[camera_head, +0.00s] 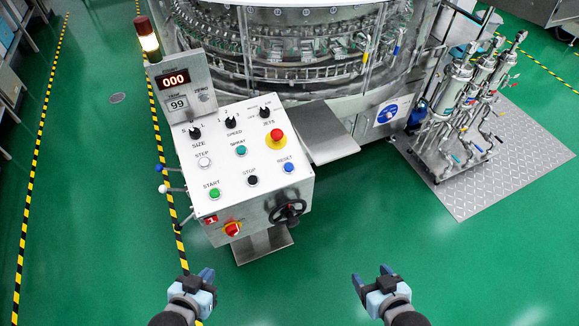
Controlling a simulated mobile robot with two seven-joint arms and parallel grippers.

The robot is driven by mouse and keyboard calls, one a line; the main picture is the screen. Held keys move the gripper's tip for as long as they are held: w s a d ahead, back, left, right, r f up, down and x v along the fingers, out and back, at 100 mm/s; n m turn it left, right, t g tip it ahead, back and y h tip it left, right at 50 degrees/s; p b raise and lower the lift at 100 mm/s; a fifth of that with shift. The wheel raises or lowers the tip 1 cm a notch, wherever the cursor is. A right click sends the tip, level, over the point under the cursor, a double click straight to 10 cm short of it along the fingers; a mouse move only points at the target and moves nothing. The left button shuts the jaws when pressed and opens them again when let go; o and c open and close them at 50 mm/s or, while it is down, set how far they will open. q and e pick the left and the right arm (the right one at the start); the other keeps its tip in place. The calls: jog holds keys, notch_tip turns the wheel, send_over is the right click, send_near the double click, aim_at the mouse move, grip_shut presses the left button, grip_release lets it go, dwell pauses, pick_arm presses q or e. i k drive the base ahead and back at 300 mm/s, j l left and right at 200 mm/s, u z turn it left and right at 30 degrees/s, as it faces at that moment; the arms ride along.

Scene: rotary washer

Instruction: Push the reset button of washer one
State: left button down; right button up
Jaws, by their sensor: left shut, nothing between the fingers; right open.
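The washer's control panel (225,165) stands in front of the machine, left of centre in the head view. A red plate with "1" (211,220) is on its front face. The blue reset button (288,167) is at the panel's right side, under the label RESET. My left gripper (202,277) is shut and empty, low in the view, below the panel and apart from it. My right gripper (370,280) is open and empty at the lower right of centre, also clear of the panel.
Other controls share the panel: a red emergency knob (276,135), a black stop button (252,180), a green start button (214,193). A black handwheel (288,212) sticks out in front. The rotary washer (300,60) stands behind.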

aim_at(288, 166)
jog(key=i+l+u, duration=0.1)
jog(key=u, duration=0.25)
jog(key=l+u, duration=0.35)
jog(key=i+l+u, duration=0.1)
jog(key=l+u, duration=0.6)
jog(key=l, duration=0.65)
jog(key=k+l, duration=0.1)
jog(key=l, duration=1.4)
jog(key=i+u, duration=0.05)
